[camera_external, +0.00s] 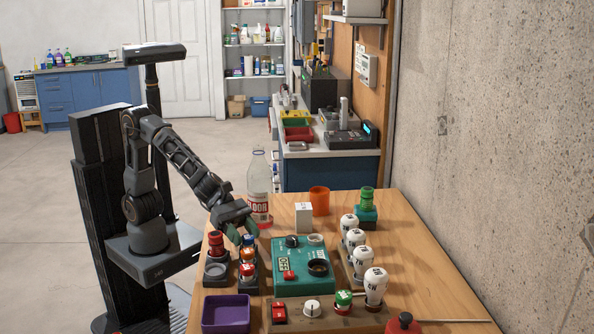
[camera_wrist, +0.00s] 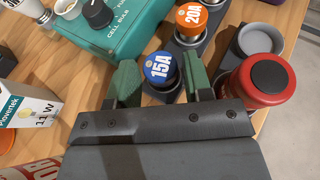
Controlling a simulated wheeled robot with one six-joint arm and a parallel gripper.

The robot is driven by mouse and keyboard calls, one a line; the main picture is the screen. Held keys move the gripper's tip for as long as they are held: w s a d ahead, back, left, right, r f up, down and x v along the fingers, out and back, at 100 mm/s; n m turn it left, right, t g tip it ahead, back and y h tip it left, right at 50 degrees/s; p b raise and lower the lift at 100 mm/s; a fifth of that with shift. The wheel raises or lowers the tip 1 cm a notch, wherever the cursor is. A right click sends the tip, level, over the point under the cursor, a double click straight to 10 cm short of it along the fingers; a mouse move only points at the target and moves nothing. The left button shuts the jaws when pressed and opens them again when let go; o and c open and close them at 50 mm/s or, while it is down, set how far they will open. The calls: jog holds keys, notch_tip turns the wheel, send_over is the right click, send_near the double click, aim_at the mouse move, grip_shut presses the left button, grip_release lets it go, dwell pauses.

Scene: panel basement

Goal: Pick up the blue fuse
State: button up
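The blue fuse (camera_wrist: 160,68), marked 15A, stands upright in a dark holder in the wrist view, label up. My gripper (camera_wrist: 158,60) has its two green fingers on either side of it. The left finger looks close to the fuse, and a narrow gap shows on the right. In the external view my gripper (camera_external: 243,232) points down at the far end of the fuse row. The blue fuse (camera_external: 249,241) is partly hidden there. I cannot tell for certain whether the fingers touch it.
An orange 20A fuse (camera_wrist: 191,16) stands in the same row. A red cylinder (camera_wrist: 263,80) is close to my right finger. A green tester box (camera_external: 301,262) and a bottle (camera_external: 259,190) are near. A purple tray (camera_external: 226,314) sits at the front left.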

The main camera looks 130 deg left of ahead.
jog(key=c, duration=0.6)
